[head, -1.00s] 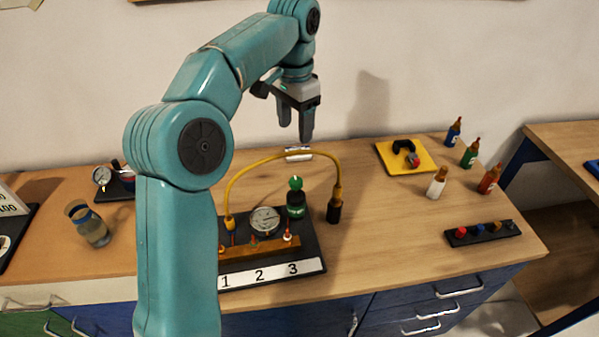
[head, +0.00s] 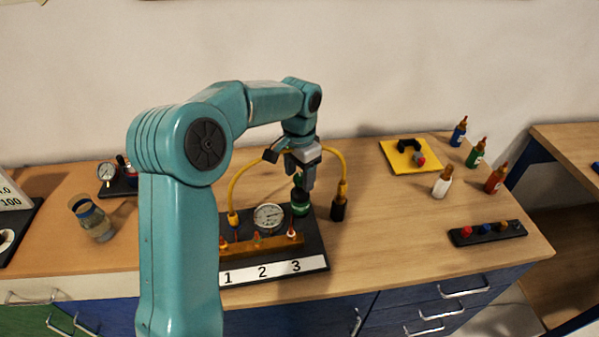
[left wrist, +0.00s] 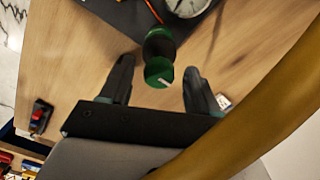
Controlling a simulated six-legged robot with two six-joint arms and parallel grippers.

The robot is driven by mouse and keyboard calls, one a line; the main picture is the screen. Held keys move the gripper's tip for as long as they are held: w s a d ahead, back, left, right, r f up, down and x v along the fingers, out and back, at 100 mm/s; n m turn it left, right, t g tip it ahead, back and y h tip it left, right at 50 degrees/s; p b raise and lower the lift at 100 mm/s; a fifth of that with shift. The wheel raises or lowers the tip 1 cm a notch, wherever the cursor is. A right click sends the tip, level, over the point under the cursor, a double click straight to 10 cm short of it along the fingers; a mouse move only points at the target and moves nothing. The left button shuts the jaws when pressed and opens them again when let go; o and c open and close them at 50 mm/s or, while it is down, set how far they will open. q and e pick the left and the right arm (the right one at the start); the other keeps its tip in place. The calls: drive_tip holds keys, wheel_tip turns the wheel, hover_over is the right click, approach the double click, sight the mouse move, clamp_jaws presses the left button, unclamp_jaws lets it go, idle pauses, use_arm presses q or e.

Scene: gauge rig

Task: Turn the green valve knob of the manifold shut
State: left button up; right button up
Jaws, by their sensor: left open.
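The green valve knob (left wrist: 158,72) has a white mark on its top and shows between and just beyond my open left fingers in the left wrist view. In the head view the green valve (head: 299,208) stands at the right of the black manifold board (head: 318,243), its top partly hidden by my left gripper. My left gripper (head: 308,187) points down above it, open and empty; it also shows in the left wrist view (left wrist: 160,82). Whether the fingers touch the knob I cannot tell. My right gripper is not in view.
A yellow hose (head: 238,180) arches behind my gripper to a black fitting (head: 338,208), and looms close in the wrist view (left wrist: 270,110). A dial gauge (head: 268,217) stands left of the valve. Several bottles and a yellow tray (head: 426,160) stand farther right.

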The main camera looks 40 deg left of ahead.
use_arm(q)
drive_tip(key=shift+w+d, duration=0.15)
drive_tip(key=shift+c, duration=1.2)
drive_tip(key=c, duration=0.8)
drive_tip(key=m+p, duration=0.1)
drive_tip(key=m, duration=0.2)
drive_tip(key=shift+r, duration=0.1)
drive_tip(key=m+p, duration=0.1)
drive_tip(key=m, duration=0.4)
drive_tip(key=shift+m, duration=0.3)
drive_tip(key=m+p, duration=0.1)
drive_tip(key=m, duration=0.3)
drive_tip(key=m+p, duration=0.1)
drive_tip(key=m, duration=0.4)
drive_tip(key=shift+r, duration=0.1)
